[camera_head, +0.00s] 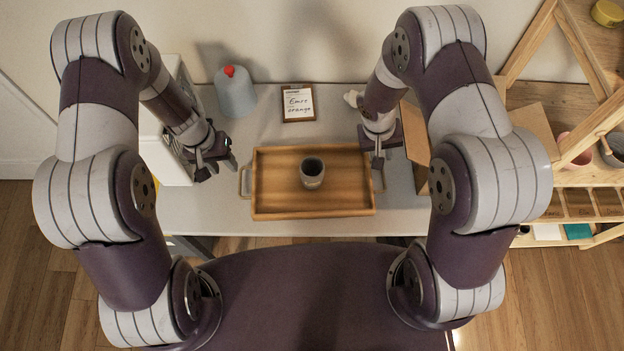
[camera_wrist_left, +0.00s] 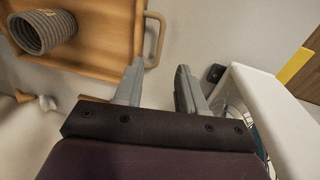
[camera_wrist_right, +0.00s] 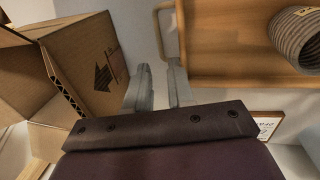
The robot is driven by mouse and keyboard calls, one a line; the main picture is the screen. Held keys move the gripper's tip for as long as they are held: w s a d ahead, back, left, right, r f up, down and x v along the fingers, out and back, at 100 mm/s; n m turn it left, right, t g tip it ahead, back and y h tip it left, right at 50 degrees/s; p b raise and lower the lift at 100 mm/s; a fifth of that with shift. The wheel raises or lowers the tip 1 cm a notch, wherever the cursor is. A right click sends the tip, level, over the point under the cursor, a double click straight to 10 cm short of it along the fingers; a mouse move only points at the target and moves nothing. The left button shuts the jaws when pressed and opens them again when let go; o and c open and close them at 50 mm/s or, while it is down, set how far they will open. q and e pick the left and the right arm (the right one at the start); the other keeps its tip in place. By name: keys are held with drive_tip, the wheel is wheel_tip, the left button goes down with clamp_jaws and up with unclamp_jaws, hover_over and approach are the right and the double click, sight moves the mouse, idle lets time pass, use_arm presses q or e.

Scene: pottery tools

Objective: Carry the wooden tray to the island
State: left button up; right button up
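The wooden tray (camera_head: 275,195) lies flat on the light table. A grey ridged cup (camera_head: 312,175) stands upright in it. The tray has a handle at each end, left (camera_head: 243,181) and right (camera_head: 379,182). My left gripper (camera_head: 222,168) is open and empty, just left of the left handle; that handle shows beyond its fingertips in the left wrist view (camera_wrist_left: 156,42). My right gripper (camera_head: 377,166) is by the right handle; its fingers are parted and empty in the right wrist view (camera_wrist_right: 159,70), with the handle (camera_wrist_right: 165,35) just beyond the tips. The island is not identifiable.
A bluish bottle with a red cap (camera_head: 236,94) and a small written card (camera_head: 298,103) stand behind the tray. An open cardboard box (camera_wrist_right: 90,65) is close to my right gripper. A white box-like unit (camera_head: 165,150) is beside my left gripper. Wooden shelves (camera_head: 590,180) stand at right.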

sight(383, 172)
use_arm(q)
drive_tip(key=f, duration=0.3)
drive_tip(key=d+f, duration=0.1)
drive_tip(key=f, duration=0.3)
drive_tip(key=d+f, duration=0.1)
drive_tip(key=f, duration=0.2)
drive_tip(key=shift+f, duration=0.15)
use_arm(e)
drive_tip(key=x, duration=1)
drive_tip(key=shift+f, duration=0.25)
use_arm(q)
drive_tip(key=shift+c, duration=1.3)
use_arm(e)
drive_tip(key=shift+c, duration=1.3)
use_arm(q)
drive_tip(key=c, duration=0.5)
use_arm(e)
clamp_jaws()
use_arm(q)
drive_tip(key=shift+a, duration=0.1)
use_arm(e)
drive_tip(key=shift+r, duration=0.1)
